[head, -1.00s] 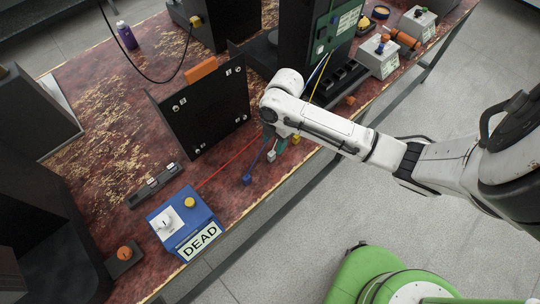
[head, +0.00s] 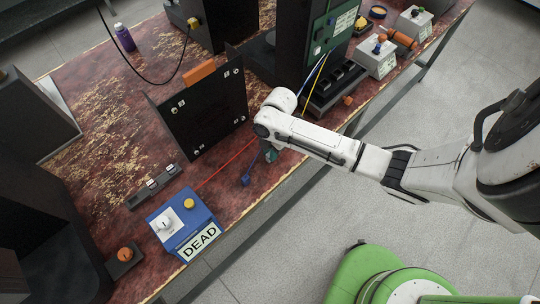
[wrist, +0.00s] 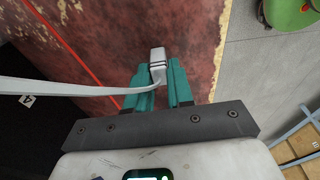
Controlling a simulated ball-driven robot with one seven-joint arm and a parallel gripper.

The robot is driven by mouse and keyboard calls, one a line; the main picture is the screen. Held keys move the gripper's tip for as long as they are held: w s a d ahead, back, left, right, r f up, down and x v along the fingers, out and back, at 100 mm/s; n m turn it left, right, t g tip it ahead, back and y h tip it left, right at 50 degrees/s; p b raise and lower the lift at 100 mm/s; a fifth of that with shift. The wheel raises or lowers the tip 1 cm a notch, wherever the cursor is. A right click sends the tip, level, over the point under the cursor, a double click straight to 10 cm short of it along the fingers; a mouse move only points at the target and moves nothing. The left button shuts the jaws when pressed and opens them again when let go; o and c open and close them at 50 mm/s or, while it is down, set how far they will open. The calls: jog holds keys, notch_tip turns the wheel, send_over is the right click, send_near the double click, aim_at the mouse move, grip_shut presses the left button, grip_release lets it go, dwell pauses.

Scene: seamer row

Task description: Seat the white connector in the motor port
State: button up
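The white connector (wrist: 157,63) is in the wrist view, between the teal fingertips of my gripper (wrist: 160,78), with its pale cable (wrist: 70,92) running off to the left. The fingers stand about one connector width apart; whether they press on it is not clear. In the head view my gripper (head: 271,156) is low near the table's front edge, and the connector is hidden by the arm. A black upright panel (head: 203,108) with several small white-marked fittings stands left of my gripper. I cannot tell which fitting is the motor port.
A blue connector (head: 245,180) lies left of my gripper, near a red cable (head: 225,166). A blue box marked DEAD (head: 184,224) stands at the front left. A green board (head: 322,32) on a dark machine and grey boxes (head: 376,58) stand to the right.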

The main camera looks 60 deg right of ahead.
grip_shut()
jog(key=shift+r, duration=0.15)
